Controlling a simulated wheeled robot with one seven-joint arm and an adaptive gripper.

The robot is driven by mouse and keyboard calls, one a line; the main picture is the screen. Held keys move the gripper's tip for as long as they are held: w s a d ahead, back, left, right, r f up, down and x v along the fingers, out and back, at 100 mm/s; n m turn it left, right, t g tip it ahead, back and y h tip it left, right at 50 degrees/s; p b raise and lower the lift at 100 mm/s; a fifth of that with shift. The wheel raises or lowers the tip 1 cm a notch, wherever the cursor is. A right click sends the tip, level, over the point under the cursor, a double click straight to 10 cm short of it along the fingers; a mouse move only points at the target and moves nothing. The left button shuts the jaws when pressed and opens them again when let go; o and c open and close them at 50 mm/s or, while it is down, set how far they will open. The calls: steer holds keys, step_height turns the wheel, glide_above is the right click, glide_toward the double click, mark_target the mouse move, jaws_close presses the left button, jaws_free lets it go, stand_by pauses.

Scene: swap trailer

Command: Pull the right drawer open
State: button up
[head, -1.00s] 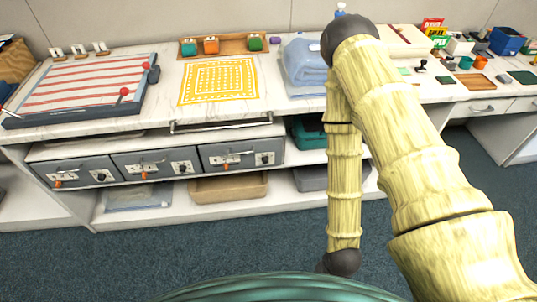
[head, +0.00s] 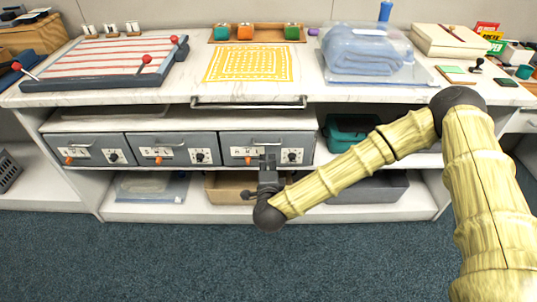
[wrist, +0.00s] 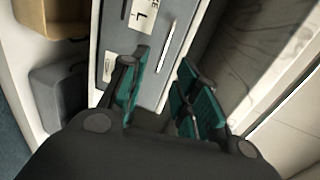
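The right drawer (head: 232,142) is the rightmost of three grey drawers under the counter. Its front looks flush with the other two. Its thin bar handle (head: 267,144) runs along the upper front. My gripper (head: 268,160) is in front of this drawer, just below the handle, and hides part of the front. In the wrist view my gripper (wrist: 163,60) has its teal-padded fingers apart. The pale handle bar (wrist: 170,45) shows in line with the gap between the fingertips. I cannot tell whether the fingers reach around it.
The middle drawer (head: 172,150) and left drawer (head: 96,150) are beside it. A metal rail (head: 248,105) runs under the counter edge above. A tan bin (head: 226,188) and a grey bin (head: 380,187) stand on the shelf below. The floor in front is clear.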

glide_toward(269, 147)
steer(key=w, duration=0.1)
steer(key=w+r, duration=0.1)
steer(key=w, duration=0.1)
steer(key=w+r, duration=0.1)
steer(key=w, duration=0.1)
steer(key=shift+w+a+r+b, duration=0.1)
steer(key=shift+w+a+b, duration=0.05)
steer(key=shift+b, duration=0.15)
jaws_close()
